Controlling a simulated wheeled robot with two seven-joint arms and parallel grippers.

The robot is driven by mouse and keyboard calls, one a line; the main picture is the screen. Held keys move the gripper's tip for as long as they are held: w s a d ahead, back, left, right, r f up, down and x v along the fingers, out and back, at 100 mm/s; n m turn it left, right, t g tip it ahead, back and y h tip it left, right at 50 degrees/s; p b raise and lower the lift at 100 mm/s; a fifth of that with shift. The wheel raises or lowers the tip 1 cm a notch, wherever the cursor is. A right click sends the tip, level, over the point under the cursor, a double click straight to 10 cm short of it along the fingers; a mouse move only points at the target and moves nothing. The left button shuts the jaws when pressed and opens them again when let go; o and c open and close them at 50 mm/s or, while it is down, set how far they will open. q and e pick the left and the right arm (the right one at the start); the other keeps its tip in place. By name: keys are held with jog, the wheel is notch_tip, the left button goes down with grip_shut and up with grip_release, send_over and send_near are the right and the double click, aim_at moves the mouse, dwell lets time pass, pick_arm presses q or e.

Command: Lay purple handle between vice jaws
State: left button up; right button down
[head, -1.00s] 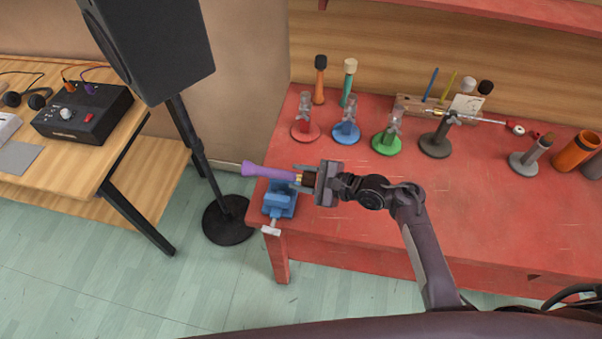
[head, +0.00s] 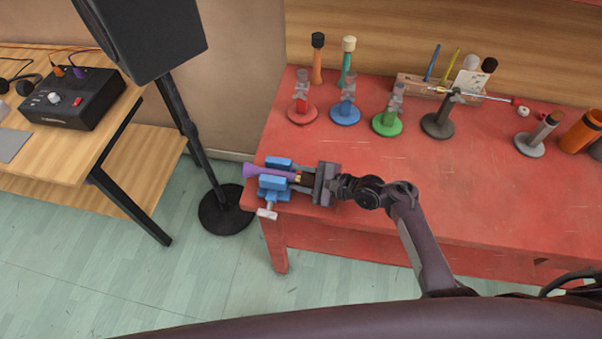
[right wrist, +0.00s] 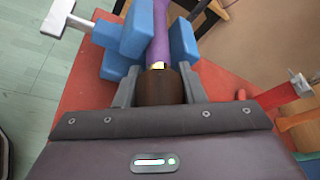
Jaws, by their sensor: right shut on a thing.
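The purple handle (head: 262,171) lies level between the two blue jaws of the vice (head: 272,184) at the red bench's left front corner. In the right wrist view the purple handle (right wrist: 159,35) runs between the blue jaw blocks (right wrist: 130,38), with a jaw on each side. I cannot tell whether it touches them. A brass ring and a dark brown end join the handle on the gripper side. My right gripper (head: 308,180) is shut on that dark end; its fingers (right wrist: 158,88) flank it in the wrist view. My left gripper is not in view.
Red, blue and green stands (head: 387,122) and a dark stand (head: 438,124) stand behind on the red bench (head: 480,190). Two upright handles (head: 317,58) are at the back. A black speaker (head: 140,35) on a stand is left of the bench. The bench's middle is clear.

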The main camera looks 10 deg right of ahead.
jog(key=shift+s+a+f, duration=0.15)
jog(key=shift+s+f, duration=0.05)
jog(key=shift+f, duration=0.25)
dwell(0.5)
jog(key=c, duration=1)
grip_release()
jog(key=shift+o, duration=0.8)
jog(key=shift+s+d, duration=0.25)
jog(key=shift+d, duration=0.25)
jog(key=v, duration=0.7)
jog(key=shift+w+r, duration=0.1)
jog(key=shift+r, duration=0.25)
jog(key=shift+w, duration=0.15)
jog(key=shift+r, duration=0.15)
